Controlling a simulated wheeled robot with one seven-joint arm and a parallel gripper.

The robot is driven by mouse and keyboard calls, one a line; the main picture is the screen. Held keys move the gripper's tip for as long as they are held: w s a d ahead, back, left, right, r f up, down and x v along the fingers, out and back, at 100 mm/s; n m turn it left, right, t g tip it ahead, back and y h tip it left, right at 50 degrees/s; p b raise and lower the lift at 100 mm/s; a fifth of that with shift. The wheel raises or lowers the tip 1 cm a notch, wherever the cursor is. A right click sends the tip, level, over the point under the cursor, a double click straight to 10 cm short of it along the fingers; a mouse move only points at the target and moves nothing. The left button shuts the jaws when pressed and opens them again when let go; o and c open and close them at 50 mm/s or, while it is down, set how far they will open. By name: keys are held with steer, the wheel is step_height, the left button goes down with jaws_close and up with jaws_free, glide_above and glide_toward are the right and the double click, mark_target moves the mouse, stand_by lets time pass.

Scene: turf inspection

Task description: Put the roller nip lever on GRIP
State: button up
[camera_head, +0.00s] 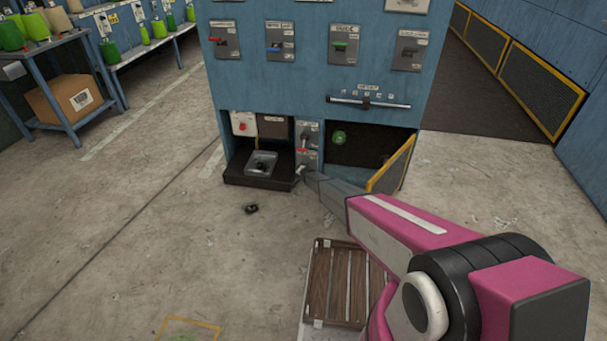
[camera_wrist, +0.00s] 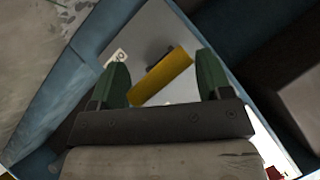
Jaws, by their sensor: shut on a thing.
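In the head view, a narrow grey lever panel (camera_head: 309,133) stands low on the blue machine, with a dark lever and a red part. I cannot read its labels, so I cannot confirm it is the roller nip lever. My gripper (camera_head: 303,173) is at the foot of this panel, small and partly hidden by my arm. The lever's setting cannot be read.
A dark ledge with a grey tray (camera_head: 261,164) is left of the panel. A yellow-edged mesh guard (camera_head: 394,165) stands to the right. Several switches line the blue machine (camera_head: 300,80) above. A slatted wooden pallet (camera_head: 345,285) lies on the floor below my arm. Floor to the left is mostly clear.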

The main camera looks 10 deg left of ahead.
steer(key=shift+w+a+r+m+g, duration=0.1)
steer(key=shift+w+r+m+g, duration=0.1)
steer(key=shift+r+g, duration=0.5)
steer(key=shift+w+d+r+m+g, duration=0.1)
steer(key=shift+w+r+g, duration=0.15)
steer(key=shift+g, duration=0.7)
steer(key=shift+w+a+r+m+g, duration=0.15)
steer(key=shift+r+g, duration=0.4)
steer(key=shift+g, duration=0.3)
steer(key=shift+r, duration=0.1)
steer(key=o, duration=1.2)
steer(key=shift+s+d+r, duration=0.2)
steer(key=shift+s+r, duration=0.1)
steer(key=shift+r, duration=0.1)
steer(key=s+d, duration=0.6)
steer(key=s, duration=0.4)
steer(key=shift+d, duration=0.25)
steer(key=shift+a, duration=0.1)
